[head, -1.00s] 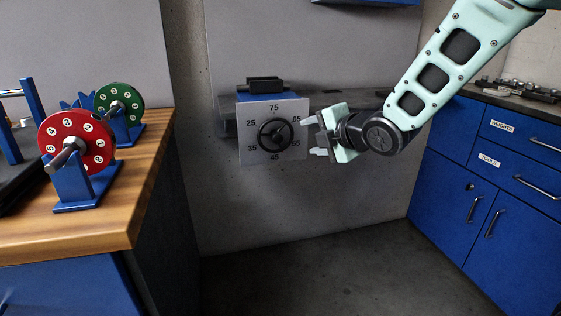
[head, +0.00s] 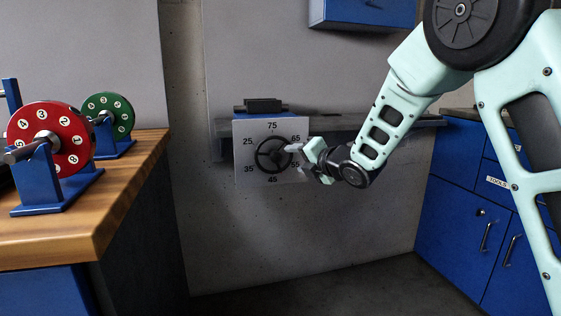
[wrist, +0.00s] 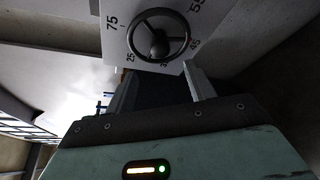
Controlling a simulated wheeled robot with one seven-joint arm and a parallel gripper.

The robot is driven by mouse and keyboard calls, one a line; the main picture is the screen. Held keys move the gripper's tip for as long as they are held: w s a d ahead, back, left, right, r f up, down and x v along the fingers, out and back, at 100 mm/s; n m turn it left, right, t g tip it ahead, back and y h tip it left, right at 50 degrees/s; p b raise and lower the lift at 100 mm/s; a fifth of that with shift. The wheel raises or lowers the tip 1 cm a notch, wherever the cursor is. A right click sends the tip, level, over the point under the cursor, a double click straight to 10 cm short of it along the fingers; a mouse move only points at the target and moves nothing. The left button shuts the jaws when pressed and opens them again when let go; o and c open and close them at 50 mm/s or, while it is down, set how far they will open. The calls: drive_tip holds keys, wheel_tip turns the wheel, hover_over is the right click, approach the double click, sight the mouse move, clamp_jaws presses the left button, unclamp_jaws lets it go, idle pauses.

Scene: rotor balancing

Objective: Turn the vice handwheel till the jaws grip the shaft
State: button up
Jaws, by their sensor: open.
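The black three-spoked handwheel (head: 274,154) sits on a white dial plate (head: 243,172) with numbers around it, on the front of the vice. The vice's dark jaws (head: 262,105) show above the plate on a blue body. I cannot make out a shaft in them or any gap between them. My gripper (head: 300,160) is open and empty at the wheel's right side, its upper fingertip close to the rim. Contact cannot be told. In the wrist view the handwheel (wrist: 160,42) lies beyond my two spread fingers (wrist: 160,84), with nothing between them.
The vice stands on a grey wall shelf (head: 350,124). On the left, a wooden bench (head: 125,200) carries a red rotor (head: 70,150) and a green rotor (head: 120,112) on blue stands. Blue cabinets (head: 455,190) stand at right. The floor between is clear.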

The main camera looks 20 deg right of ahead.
sight(278, 157)
drive_tip(key=x, duration=0.9)
drive_tip(key=shift+b, duration=0.4)
drive_tip(key=c, duration=1)
